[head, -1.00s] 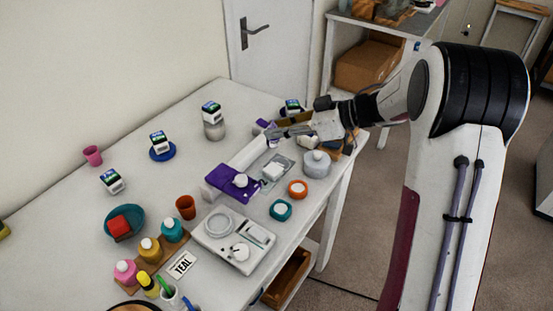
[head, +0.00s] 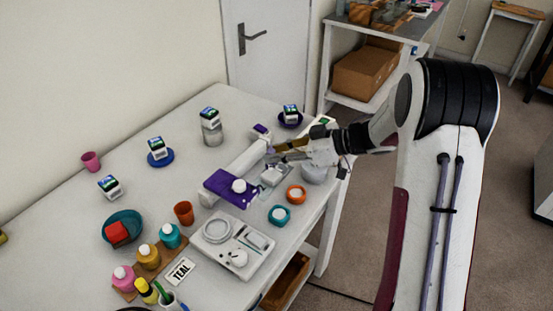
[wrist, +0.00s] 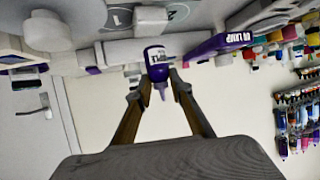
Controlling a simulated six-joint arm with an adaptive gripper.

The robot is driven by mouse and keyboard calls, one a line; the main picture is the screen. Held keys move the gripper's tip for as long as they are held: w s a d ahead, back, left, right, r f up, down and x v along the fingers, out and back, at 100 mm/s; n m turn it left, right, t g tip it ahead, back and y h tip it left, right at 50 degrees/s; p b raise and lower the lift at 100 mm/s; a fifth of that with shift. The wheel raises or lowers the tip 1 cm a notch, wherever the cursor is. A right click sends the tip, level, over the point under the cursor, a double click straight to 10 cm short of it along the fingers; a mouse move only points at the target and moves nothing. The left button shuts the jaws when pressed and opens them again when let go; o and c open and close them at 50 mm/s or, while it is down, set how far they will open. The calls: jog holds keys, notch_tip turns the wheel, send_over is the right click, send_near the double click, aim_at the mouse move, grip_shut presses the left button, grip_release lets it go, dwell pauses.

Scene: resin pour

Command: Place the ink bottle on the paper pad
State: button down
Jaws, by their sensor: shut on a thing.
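My gripper (head: 272,155) is over the right part of the white table, beside a long white bar. In the wrist view, its fingertips (wrist: 159,84) are closed around a small purple ink bottle (wrist: 156,58) with a white label and a narrow purple tip. In the head view the held bottle is too small and covered to make out. A small white block (head: 272,175) lies on a flat grey piece just in front of the gripper. I cannot tell for sure whether that flat piece is the paper pad.
The white bar (head: 238,168) carries a purple lamp piece (head: 225,188). Orange (head: 296,194) and teal (head: 279,215) jars and a white scale (head: 215,253) stand nearby. Square labelled bottles stand farther back, one on a blue dish (head: 167,160).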

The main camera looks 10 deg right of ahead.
jog(key=shift+f, duration=1.2)
jog(key=shift+f, duration=0.1)
jog(key=c, duration=1.8)
grip_release()
jog(key=v, duration=1.2)
